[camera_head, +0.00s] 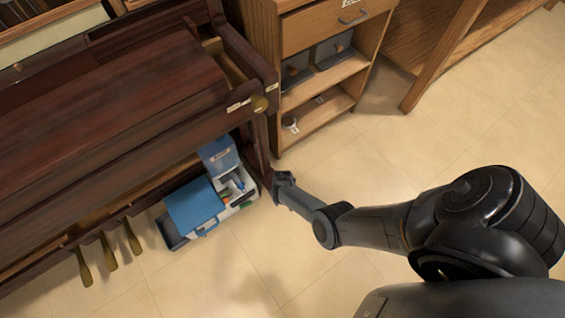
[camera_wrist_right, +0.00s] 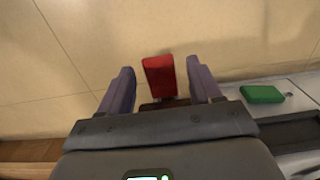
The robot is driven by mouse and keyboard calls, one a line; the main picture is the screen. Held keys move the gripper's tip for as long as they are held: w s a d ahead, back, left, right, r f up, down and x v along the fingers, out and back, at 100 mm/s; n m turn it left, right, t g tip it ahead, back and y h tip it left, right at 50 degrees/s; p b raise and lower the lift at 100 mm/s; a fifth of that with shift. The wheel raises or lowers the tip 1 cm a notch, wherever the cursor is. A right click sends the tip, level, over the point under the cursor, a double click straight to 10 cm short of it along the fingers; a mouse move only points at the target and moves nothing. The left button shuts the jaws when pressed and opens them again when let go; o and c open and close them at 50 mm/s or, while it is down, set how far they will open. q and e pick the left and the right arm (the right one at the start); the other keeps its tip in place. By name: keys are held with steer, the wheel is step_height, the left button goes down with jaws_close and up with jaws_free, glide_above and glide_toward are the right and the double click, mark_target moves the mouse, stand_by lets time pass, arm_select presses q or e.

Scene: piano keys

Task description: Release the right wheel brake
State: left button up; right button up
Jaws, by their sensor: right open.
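The red brake lever (camera_wrist_right: 159,74) shows in the right wrist view, between the two fingers of my right gripper (camera_wrist_right: 160,67). The fingers are spread apart, with a gap on each side of the lever. In the head view my right gripper (camera_head: 281,180) is low beside the foot of the piano's right front leg (camera_head: 258,145). The red lever is hidden there, and the wheel cannot be made out. The dark wooden piano (camera_head: 130,95) fills the left of the head view. My left gripper is not in view.
A grey tray (camera_head: 178,238) under the piano holds a blue case (camera_head: 193,204) and a blue box (camera_head: 219,157), close to my right gripper. A green item (camera_wrist_right: 262,94) lies right of the lever. A wooden cabinet (camera_head: 288,85) stands behind. Tiled floor (camera_head: 335,270) is open in front.

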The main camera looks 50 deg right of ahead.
steer(key=shift+d, duration=0.1)
steer(key=c, duration=1)
steer(key=shift+w+r+g, duration=0.1)
steer(key=shift+g, duration=0.3)
steer(key=shift+c, duration=0.2)
steer(key=shift+w+r+g, duration=0.15)
steer(key=shift+r+g, duration=0.05)
steer(key=shift+g, duration=0.1)
steer(key=o, duration=1)
steer(key=shift+o, duration=0.2)
